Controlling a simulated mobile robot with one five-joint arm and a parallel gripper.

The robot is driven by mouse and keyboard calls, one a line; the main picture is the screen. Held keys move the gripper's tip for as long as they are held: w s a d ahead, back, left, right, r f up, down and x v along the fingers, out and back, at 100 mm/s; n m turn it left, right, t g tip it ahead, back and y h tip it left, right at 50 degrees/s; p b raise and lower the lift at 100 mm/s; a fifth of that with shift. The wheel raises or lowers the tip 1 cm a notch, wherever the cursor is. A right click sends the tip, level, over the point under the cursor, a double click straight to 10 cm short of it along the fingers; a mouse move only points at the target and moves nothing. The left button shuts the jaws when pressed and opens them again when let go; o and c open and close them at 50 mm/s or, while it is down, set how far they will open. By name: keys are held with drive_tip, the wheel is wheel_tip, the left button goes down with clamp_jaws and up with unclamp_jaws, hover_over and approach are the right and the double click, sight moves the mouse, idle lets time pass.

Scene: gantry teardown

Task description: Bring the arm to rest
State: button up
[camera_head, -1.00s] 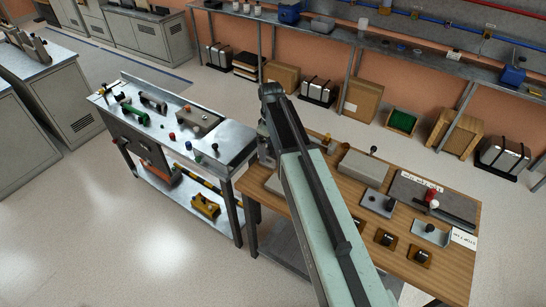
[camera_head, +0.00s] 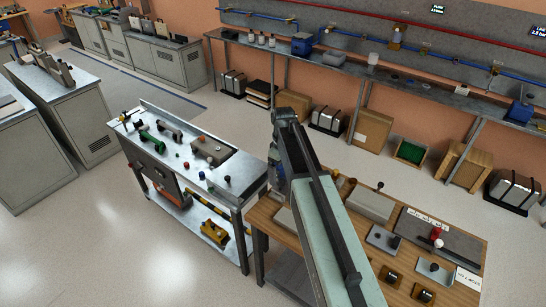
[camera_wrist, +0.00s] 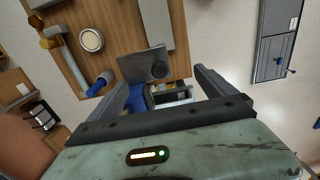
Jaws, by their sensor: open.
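My arm (camera_head: 325,215) reaches from the bottom edge of the head view over the wooden-topped table (camera_head: 290,238), and its far end bends down at the table's left end. My gripper (camera_wrist: 162,84) shows in the wrist view with its two fingers spread apart. Nothing is held between them. In the head view the fingers are mostly hidden by the arm.
The wooden table holds a grey box (camera_head: 368,203), a red knob (camera_head: 437,232) and small dark blocks. A metal workbench (camera_head: 225,187) with tools stands close on the left. A long shelf (camera_head: 345,73) runs along the back wall, with crates beneath. Open floor (camera_head: 90,250) lies at left.

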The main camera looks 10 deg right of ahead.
drive_tip(key=shift+f+b, duration=0.35)
drive_tip(key=f+b, duration=0.1)
drive_tip(key=s+f+b, duration=0.1)
drive_tip(key=f+b, duration=0.1)
drive_tip(key=s+f+b, duration=0.1)
drive_tip(key=shift+s+d+f, duration=0.15)
drive_tip(key=shift+s+f, duration=0.05)
drive_tip(key=shift+f, duration=0.05)
drive_tip(key=s+f+m+b, duration=0.2)
drive_tip(key=s+m, duration=0.2)
drive_tip(key=s, duration=0.3)
drive_tip(key=s+f+m+b, duration=0.2)
drive_tip(key=s+m+b, duration=0.1)
drive_tip(key=s+m, duration=0.2)
drive_tip(key=shift+s+d+f, duration=0.15)
drive_tip(key=shift+s+f, duration=0.25)
drive_tip(key=shift+s, duration=0.9)
drive_tip(key=shift+c, duration=0.3)
